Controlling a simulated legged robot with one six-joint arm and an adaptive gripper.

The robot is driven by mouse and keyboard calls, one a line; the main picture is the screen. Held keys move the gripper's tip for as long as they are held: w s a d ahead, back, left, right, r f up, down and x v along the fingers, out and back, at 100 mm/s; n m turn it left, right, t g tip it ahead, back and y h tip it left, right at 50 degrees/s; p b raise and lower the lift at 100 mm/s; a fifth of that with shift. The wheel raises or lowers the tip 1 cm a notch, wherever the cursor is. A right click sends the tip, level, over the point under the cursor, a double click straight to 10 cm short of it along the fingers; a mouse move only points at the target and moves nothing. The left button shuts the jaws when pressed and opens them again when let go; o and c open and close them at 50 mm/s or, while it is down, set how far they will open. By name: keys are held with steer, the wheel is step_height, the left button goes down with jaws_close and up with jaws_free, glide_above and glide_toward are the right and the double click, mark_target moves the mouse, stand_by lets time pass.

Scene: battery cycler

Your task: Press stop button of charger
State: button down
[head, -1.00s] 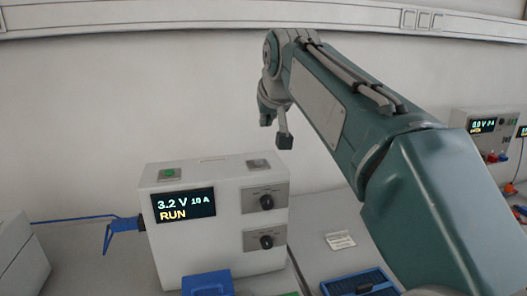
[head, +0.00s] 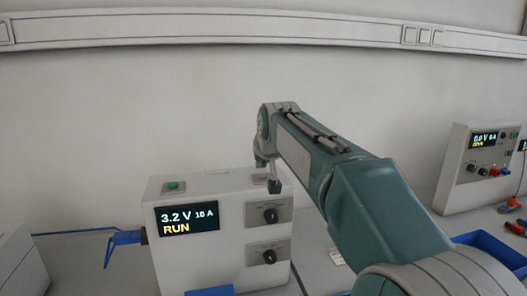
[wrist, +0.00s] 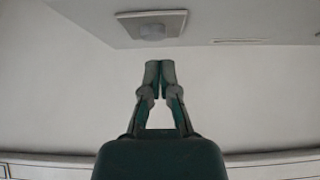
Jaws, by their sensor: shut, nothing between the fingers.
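The charger (head: 225,262) is a white box whose display (head: 187,218) reads 3.2 V, 10 A and RUN. A green button (head: 174,186) sits at the left of its top. A grey button on a square plate (head: 261,178) is at the right of the top, partly hidden by my gripper. It also shows in the wrist view as a pale round button (wrist: 152,30). My gripper (head: 273,187) is over the right part of the charger, close to the grey button. In the wrist view my gripper (wrist: 160,66) has its fingertips together and empty, just short of the plate. Contact cannot be told.
A second device (head: 480,165) and a blue tray (head: 490,250) stand at the right. A wall rail (head: 220,28) runs above.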

steer(key=shift+d+f, duration=0.3)
steer(key=shift+f, duration=0.55)
